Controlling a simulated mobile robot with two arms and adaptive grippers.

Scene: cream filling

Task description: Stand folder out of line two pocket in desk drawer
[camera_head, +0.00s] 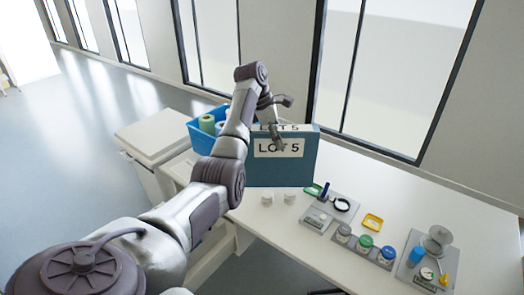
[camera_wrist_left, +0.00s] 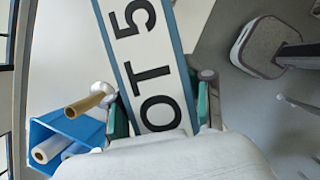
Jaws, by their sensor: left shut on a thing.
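A teal-blue folder (camera_head: 294,167) with a white "LOT 5" label stands upright on or just above the white desk; I cannot tell if its base touches. My left gripper (camera_head: 279,143) is at its top and shut on it. In the left wrist view the folder's labelled edge (camera_wrist_left: 150,60) runs between the two fingers of the left gripper (camera_wrist_left: 160,110). The line two pocket is not recognisable in view. An open drawer-like part of the desk (camera_head: 212,240) shows partly at the front left, mostly hidden behind my left arm. My right gripper is not in view.
A blue bin (camera_head: 197,134) with rolls stands behind my left arm, and also shows in the left wrist view (camera_wrist_left: 70,132). Two small white pieces (camera_head: 267,199), grey trays with jars (camera_head: 364,244) and a yellow dish (camera_head: 373,221) occupy the desk's front and right.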

